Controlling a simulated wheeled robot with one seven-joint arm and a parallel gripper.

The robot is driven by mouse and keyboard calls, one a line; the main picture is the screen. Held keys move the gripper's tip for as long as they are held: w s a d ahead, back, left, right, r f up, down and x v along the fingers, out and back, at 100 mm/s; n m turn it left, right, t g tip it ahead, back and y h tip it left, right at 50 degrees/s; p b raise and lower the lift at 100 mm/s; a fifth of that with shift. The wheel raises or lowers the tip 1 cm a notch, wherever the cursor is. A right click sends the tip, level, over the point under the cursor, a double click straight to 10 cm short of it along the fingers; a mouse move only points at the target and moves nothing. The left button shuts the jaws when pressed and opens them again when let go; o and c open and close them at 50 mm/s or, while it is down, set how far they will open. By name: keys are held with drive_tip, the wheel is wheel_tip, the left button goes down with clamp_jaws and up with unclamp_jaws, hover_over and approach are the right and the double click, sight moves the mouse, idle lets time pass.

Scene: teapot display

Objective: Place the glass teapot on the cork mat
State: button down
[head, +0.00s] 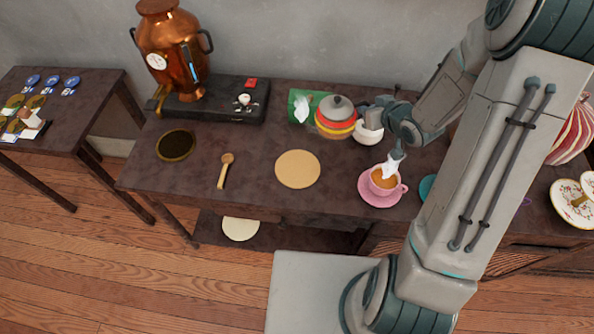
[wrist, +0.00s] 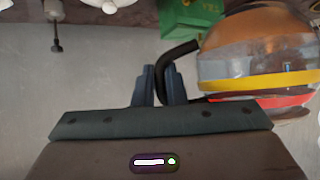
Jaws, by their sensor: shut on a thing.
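The glass teapot (head: 336,116) has a grey lid and yellow and red bands. It is at the back of the dark table, right of the green box, upright. In the wrist view the teapot (wrist: 255,62) is at the upper right, with a black handle. My gripper (wrist: 162,75) is shut on that handle, one finger on each side. In the head view my gripper (head: 377,108) is just right of the teapot, partly hidden by the arm. I cannot tell whether the teapot touches the table. The round tan cork mat (head: 297,169) lies bare in front of it.
A pink cup (head: 384,181) on a saucer stands right of the mat. A white vessel (head: 368,134) is beside the teapot. A green box (head: 301,104), wooden spoon (head: 225,171), dark round dish (head: 176,145) and copper urn (head: 171,50) are to the left.

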drive_tip(key=shift+s+a+f+n+g+y+b, duration=0.4)
drive_tip(key=shift+a+f+b, duration=0.5)
drive_tip(key=shift+a+f, duration=1.1)
drive_tip(key=shift+s+a+f+n+g+y+b, duration=0.2)
drive_tip(key=shift+a+f+n+y+b, duration=0.4)
drive_tip(key=shift+a+f, duration=1.4)
drive_tip(key=shift+s+a+f+n+g+y+b, duration=0.4)
drive_tip(key=shift+a+f+b, duration=0.9)
drive_tip(key=shift+f, duration=1.3)
drive_tip(key=shift+w+a+f, duration=0.1)
drive_tip(key=c, duration=1.5)
unclamp_jaws()
